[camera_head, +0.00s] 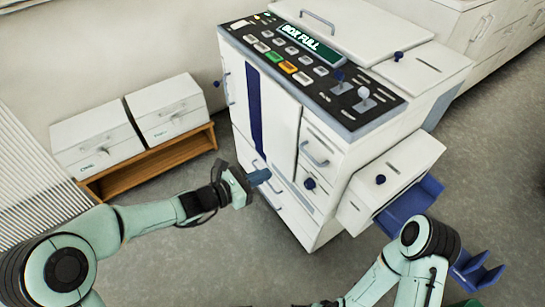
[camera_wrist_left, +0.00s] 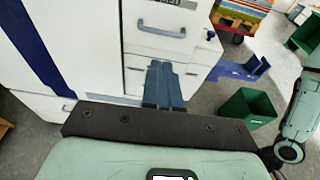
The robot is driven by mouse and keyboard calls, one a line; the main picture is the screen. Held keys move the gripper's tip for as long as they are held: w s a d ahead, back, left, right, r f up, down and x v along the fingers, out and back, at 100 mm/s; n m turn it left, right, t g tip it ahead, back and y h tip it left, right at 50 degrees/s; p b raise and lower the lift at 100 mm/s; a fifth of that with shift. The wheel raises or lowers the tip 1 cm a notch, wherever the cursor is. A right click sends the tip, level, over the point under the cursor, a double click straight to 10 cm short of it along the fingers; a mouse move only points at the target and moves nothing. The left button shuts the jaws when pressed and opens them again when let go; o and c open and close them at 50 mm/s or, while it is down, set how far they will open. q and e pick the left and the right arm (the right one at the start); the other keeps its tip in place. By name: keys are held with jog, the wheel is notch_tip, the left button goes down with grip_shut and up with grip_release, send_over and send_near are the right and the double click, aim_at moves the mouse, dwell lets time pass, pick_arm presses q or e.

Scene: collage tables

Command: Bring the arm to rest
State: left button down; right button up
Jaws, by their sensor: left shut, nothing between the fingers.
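My left gripper (camera_head: 259,177) is in front of the white copier's lower front, at the end of my outstretched left arm. In the left wrist view its blue fingers (camera_wrist_left: 163,84) are together with nothing between them, in front of the copier's drawers. I cannot tell whether the fingertips touch the copier. My right arm shows at the bottom right of the head view, bent. Its gripper is not visible there.
The white copier (camera_head: 282,120) has a panel reading "BOX FULL". Two white boxes (camera_head: 95,135) (camera_head: 165,108) sit on a wooden shelf (camera_head: 150,158) at left. A green bin (camera_wrist_left: 248,108) stands right in the wrist view. Grey floor lies between shelf and copier.

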pick_arm(q)
jog(key=shift+s+a, duration=0.1)
jog(key=s+a+f+m+g+y+p, duration=0.3)
jog(key=s+f+m+g+y+p, duration=0.3)
jog(key=s+f, duration=0.85)
jog(key=s+a+f+m+g+y+p, duration=0.1)
jog(key=s+a+f+m+g+p, duration=0.1)
jog(key=s+m, duration=0.5)
jog(key=s+a+f+m+g+y+p, duration=0.2)
jog(key=s+a+f+m+p, duration=0.3)
jog(key=s+m, duration=0.3)
jog(key=shift+s+f+p, duration=0.65)
jog(key=shift+s+p, duration=0.2)
jog(key=shift+s, duration=0.2)
pick_arm(e)
notch_tip(320, 180, up, 14)
jog(key=s+g, duration=0.1)
jog(key=shift+s+a, duration=0.15)
jog(key=shift+a, duration=0.25)
jog(key=shift+r, duration=0.1)
jog(key=shift+c, duration=0.3)
